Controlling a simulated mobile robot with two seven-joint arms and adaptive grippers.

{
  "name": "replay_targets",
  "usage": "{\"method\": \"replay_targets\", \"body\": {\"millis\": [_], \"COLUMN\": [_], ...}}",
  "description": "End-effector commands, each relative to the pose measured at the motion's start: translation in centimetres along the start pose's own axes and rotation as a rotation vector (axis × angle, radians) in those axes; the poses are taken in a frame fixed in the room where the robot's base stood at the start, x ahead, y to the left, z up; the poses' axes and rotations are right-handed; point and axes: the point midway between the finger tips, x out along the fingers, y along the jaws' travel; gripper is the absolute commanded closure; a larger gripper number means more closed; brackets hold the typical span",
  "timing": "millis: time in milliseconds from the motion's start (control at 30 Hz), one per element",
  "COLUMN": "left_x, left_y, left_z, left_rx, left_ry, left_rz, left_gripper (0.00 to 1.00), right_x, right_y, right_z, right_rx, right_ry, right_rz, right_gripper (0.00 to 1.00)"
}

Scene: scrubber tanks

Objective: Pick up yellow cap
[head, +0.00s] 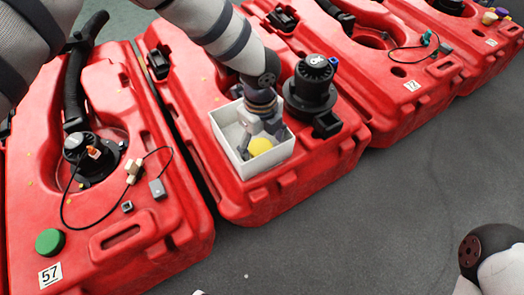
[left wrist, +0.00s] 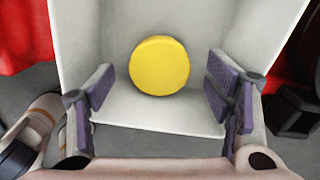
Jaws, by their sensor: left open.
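The yellow cap (head: 260,146) is a round disc inside a white open box (head: 226,133) on a red tank. In the left wrist view the cap (left wrist: 159,66) lies ahead of and between my fingers, against the inside of the white box (left wrist: 225,30). My left gripper (head: 262,135) reaches down into the box above the cap. Its fingers with purple pads (left wrist: 162,88) are spread apart on both sides of the cap, with gaps to it, and hold nothing. Part of my right arm shows at the lower right in the head view, but its gripper is not visible.
A black cap assembly (head: 311,88) stands right beside the box on the same red tank (head: 330,165). A neighbouring red tank (head: 185,225) on the left carries a green cap (head: 50,242), a cable and a black hose. More red tanks stand at the right. The grey floor in front is mostly clear.

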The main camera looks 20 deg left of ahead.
Motion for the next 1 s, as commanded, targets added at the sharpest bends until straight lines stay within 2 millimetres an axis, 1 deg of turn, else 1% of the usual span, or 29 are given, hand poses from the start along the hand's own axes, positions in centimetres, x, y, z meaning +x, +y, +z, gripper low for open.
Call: {"method": "replay_targets", "body": {"millis": [33, 100, 300, 333, 367, 400, 467, 500, 767, 833, 867, 933, 1000], "left_x": [1.7, 2.7, 2.6, 2.6, 2.6, 2.6, 2.6, 2.6, 2.6, 2.2, 1.7, 0.1, -2.0], "left_y": [0.1, 0.1, 0.0, 0.0, 0.0, 0.0, 0.1, 0.1, 0.1, 0.0, 0.0, -0.1, -0.1], "left_z": [-0.1, -0.1, -0.1, -0.1, -0.1, -0.1, -0.1, -0.1, -0.1, 0.0, 0.0, 0.0, 0.0], "left_rx": [-0.001, -0.001, -0.001, -0.001, -0.001, -0.001, -0.001, -0.001, -0.001, -0.002, -0.002, -0.003, -0.002], "left_ry": [0.002, 0.002, 0.0, 0.0, 0.0, 0.0, 0.0, 0.0, 0.0, 0.0, -0.001, -0.002, -0.002], "left_rz": [0.007, 0.006, 0.001, 0.001, 0.001, 0.001, 0.001, 0.001, 0.002, 0.001, -0.001, -0.004, -0.006], "left_gripper": [0.28, 0.28, 0.28, 0.32, 0.39, 0.48, 0.62, 0.71, 0.71, 0.71, 0.71, 0.71, 0.71], "right_x": [0.6, 0.9, 0.8, 0.8, 0.8, 0.8, 0.8, 0.8, 0.8, 0.6, 0.5, 0.0, -0.6], "right_y": [0.0, 0.0, -0.1, -0.1, -0.1, -0.1, -0.1, -0.1, -0.1, -0.1, 0.0, 0.0, 0.0], "right_z": [-0.3, -0.4, -0.3, -0.3, -0.3, -0.3, -0.3, -0.3, -0.3, -0.2, -0.2, 0.0, 0.3], "right_rx": [-0.001, -0.001, -0.002, -0.002, -0.002, -0.002, -0.002, -0.002, -0.001, -0.001, -0.001, 0.0, 0.001], "right_ry": [-0.01, -0.016, -0.014, -0.014, -0.014, -0.014, -0.014, -0.014, -0.014, -0.012, -0.009, 0.0, 0.01], "right_rz": [0.0, 0.0, 0.0, 0.0, 0.0, 0.0, 0.0, 0.0, 0.0, 0.0, 0.0, 0.0, -0.001], "right_gripper": [1.0, 1.0, 1.0, 1.0, 1.0, 1.0, 1.0, 1.0, 1.0, 1.0, 1.0, 1.0, 1.0]}}
